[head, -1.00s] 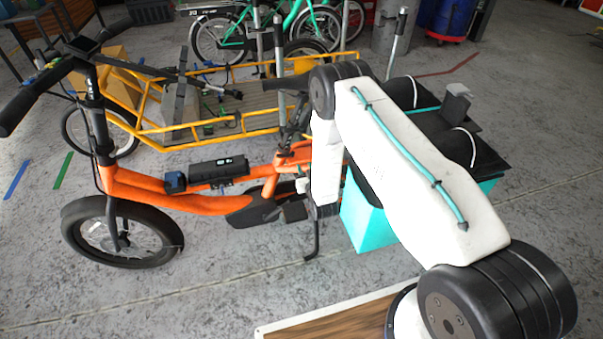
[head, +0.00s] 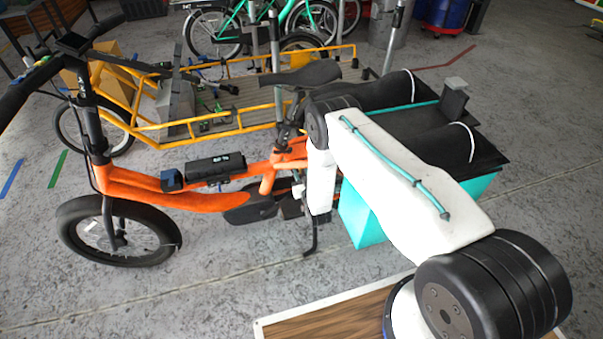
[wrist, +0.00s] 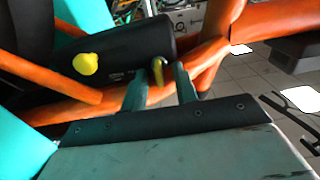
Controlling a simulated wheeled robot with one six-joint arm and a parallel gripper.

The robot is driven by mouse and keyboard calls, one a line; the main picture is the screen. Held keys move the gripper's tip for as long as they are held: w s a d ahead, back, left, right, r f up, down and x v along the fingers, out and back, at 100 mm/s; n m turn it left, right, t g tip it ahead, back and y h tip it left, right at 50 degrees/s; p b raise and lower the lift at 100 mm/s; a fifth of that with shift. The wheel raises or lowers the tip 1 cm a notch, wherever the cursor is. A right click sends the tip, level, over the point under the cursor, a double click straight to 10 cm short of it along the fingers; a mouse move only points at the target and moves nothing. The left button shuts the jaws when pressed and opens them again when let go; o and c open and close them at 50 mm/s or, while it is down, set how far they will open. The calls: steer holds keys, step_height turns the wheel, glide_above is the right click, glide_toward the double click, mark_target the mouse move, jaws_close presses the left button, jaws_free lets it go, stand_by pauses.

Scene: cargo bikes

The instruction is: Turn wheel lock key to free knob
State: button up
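In the wrist view, a small yellow-green key (wrist: 158,71) stands at the right end of a black cylindrical housing (wrist: 125,52) on the orange bike frame. A round yellow knob (wrist: 86,64) sticks out of the same housing, left of the key. My gripper (wrist: 158,82) is open, its two teal fingers spread, with the key showing between their tips. I cannot tell whether a finger touches the key. In the head view, the orange bike (head: 135,190) stands side-on; my arm hides the key and knob, and my gripper cannot be made out.
The orange frame tubes (wrist: 50,80) run close beside the housing in the wrist view. A yellow cargo bike (head: 180,125) stands behind.

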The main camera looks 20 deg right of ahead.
steer(key=shift+d, duration=0.1)
jaws_close()
steer(key=shift+m, duration=0.3)
steer(key=m, duration=1.7)
steer(key=shift+d+f, duration=0.15)
steer(key=shift+m, duration=0.3)
stand_by(0.3)
